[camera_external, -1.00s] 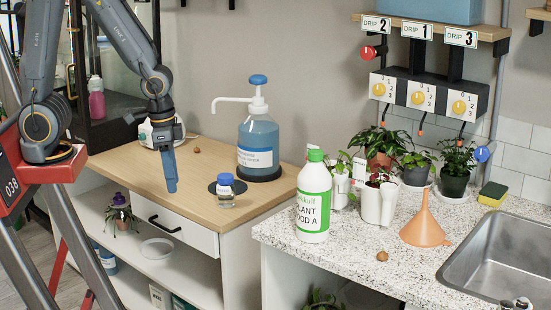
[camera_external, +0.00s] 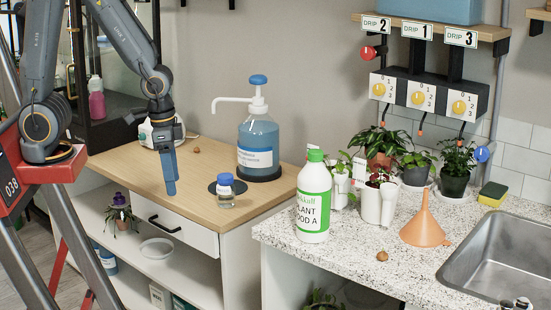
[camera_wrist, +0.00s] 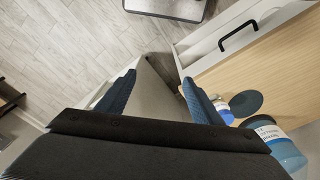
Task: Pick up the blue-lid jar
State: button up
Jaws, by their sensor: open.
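The blue-lid jar (camera_external: 225,190) is small, with a white label, and stands upright on the wooden cabinet top near its front edge. It also shows in the wrist view, partly hidden behind the right finger, with its blue lid (camera_wrist: 222,108) visible. My gripper (camera_external: 171,191) points down to the left of the jar, apart from it. In the wrist view my gripper (camera_wrist: 158,79) is open, with nothing between its blue fingers.
A dark round mat (camera_external: 213,187) lies beside the jar. A large blue pump bottle (camera_external: 258,148) stands behind it. A small brown nut-like object (camera_external: 196,150) lies farther back. A green-capped white bottle (camera_external: 314,205) stands on the speckled counter to the right.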

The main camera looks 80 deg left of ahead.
jog(key=w+f+n+t+y+b, duration=0.3)
jog(key=w+f+n+t+b, duration=0.4)
jog(key=w+f, duration=0.95)
jog(key=n+t+y+p, duration=0.2)
jog(key=n+t+y, duration=0.1)
jog(key=y, duration=0.8)
send_near(220, 182)
jog(key=x, duration=0.4)
jog(key=shift+w+a+f, duration=0.1)
jog(key=shift+w+f, duration=0.1)
jog(key=shift+w, duration=0.25)
jog(key=shift+s+a+r, duration=0.15)
jog(key=shift+a+r, duration=0.05)
jog(key=shift+a, duration=0.2)
jog(key=shift+p+x, duration=1.3)
jog(key=shift+x, duration=2.45)
jog(key=shift+d, duration=0.1)
